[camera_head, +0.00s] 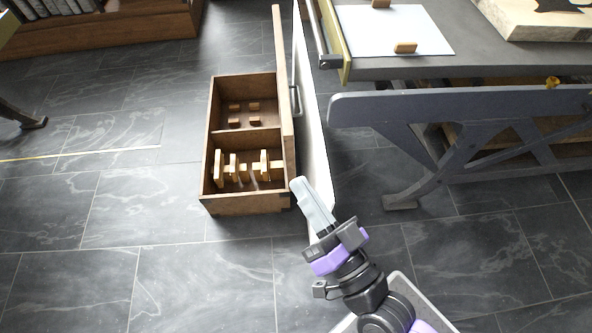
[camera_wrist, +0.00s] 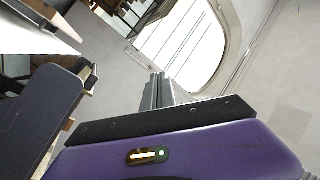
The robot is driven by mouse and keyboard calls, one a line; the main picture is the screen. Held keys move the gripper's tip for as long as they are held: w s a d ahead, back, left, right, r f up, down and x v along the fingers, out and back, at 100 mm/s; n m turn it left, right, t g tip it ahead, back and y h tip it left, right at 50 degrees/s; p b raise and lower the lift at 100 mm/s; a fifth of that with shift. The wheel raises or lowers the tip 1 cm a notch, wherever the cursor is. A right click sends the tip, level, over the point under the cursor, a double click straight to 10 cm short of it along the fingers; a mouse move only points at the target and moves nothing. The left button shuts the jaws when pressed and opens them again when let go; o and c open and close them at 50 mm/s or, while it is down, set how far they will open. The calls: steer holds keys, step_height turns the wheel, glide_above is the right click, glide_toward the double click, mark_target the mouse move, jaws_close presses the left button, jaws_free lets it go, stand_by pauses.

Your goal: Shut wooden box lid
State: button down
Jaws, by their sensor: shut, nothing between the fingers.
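The wooden box (camera_head: 206,150) stands on the tiled floor left of centre in the head view. It is open and has two compartments: small wooden blocks lie in the far one, and several pale wooden pieces stand in the near one. Its lid (camera_head: 283,110) stands upright along the box's right side, seen nearly edge-on, with a dark handle on its outer face. My gripper (camera_head: 298,184) is shut and empty, its tips close to the lid's near end; I cannot tell whether they touch. The gripper's fingertips (camera_wrist: 157,77) also show in the wrist view, where I cannot make out the box.
A white panel (camera_head: 313,130) stands just right of the lid. A grey press table (camera_head: 480,62) on dark metal legs fills the right side, with a white sheet on top. The floor (camera_head: 90,215) left of the box is clear. Bookshelves stand at the far left.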

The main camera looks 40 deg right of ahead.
steer(key=w+d+f+m+g+h+b, duration=0.3)
steer(key=w+f+m+h+b, duration=0.25)
steer(key=f, duration=0.45)
steer(key=w+d+f+m+g+h+b, duration=0.3)
steer(key=w+f+m+b, duration=0.2)
steer(key=f+m+b, duration=0.45)
steer(key=w+d+f+m+g+h+b, duration=0.35)
steer(key=w+f+m, duration=0.2)
steer(key=f, duration=0.65)
steer(key=b+x, duration=0.4)
steer(key=x, duration=0.4)
steer(key=shift+w+d, duration=0.3)
steer(key=shift+a, duration=0.1)
